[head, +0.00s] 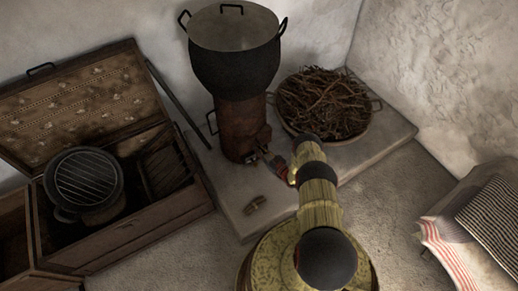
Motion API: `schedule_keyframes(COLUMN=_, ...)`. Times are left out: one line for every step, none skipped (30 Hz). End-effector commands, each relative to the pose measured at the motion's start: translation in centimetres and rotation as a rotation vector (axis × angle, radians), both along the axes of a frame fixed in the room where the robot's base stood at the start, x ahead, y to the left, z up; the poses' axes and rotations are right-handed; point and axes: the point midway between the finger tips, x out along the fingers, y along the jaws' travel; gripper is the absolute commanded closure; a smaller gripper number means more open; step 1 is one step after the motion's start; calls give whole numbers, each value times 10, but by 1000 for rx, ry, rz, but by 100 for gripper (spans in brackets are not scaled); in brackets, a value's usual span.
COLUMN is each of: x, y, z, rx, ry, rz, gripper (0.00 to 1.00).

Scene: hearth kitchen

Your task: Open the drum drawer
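A rust-brown drum (238,122) stands upright on a pale stone slab against the back wall. A large dark pot (236,62) with a lid and side handles sits on top of it. A small dark fitting shows low on the drum's right side; whether it is the drawer's front is too small to tell. My arm reaches in from the bottom, and my gripper (272,163) is close to the drum's lower right side. I cannot tell whether it touches the drum. The fingers are small and dark, and their opening cannot be made out. No opened drawer is clearly visible.
A round tray (363,137) of twigs stands right of the drum on the slab (235,206). An open wooden chest (150,226) with a grill stands left. Folded cloths (447,254) lie at right.

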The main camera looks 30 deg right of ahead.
Motion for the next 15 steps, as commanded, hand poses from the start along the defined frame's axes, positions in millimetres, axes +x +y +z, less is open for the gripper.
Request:
schedule_keyframes(x=0, y=0, z=0, rx=0, ry=0, rz=0, gripper=87)
schedule_keyframes(x=0, y=0, z=0, rx=0, ry=0, rz=0, gripper=89)
schedule_keyframes(x=0, y=0, z=0, rx=0, ry=0, rz=0, gripper=91)
schedule_keyframes(x=0, y=0, z=0, rx=0, ry=0, rz=0, gripper=93)
schedule_keyframes(x=0, y=0, z=0, rx=0, ry=0, rz=0, gripper=95)
schedule_keyframes(x=0, y=0, z=0, rx=0, ry=0, rz=0, gripper=97)
schedule_keyframes(x=0, y=0, z=0, rx=0, ry=0, rz=0, gripper=99)
schedule_keyframes(x=0, y=0, z=0, rx=0, ry=0, rz=0, gripper=100)
schedule_keyframes(x=0, y=0, z=0, rx=0, ry=0, rz=0, gripper=100)
schedule_keyframes(x=0, y=0, z=0, rx=0, ry=0, rz=0, gripper=100)
schedule_keyframes(x=0, y=0, z=0, rx=0, ry=0, rz=0, gripper=100)
schedule_keyframes(x=0, y=0, z=0, rx=0, ry=0, rz=0, gripper=100)
schedule_keyframes(x=0, y=0, z=0, rx=0, ry=0, rz=0, gripper=100)
schedule_keyframes(x=0, y=0, z=0, rx=0, ry=0, rz=0, gripper=100)
schedule_keyframes(x=0, y=0, z=0, rx=0, ry=0, rz=0, gripper=100)
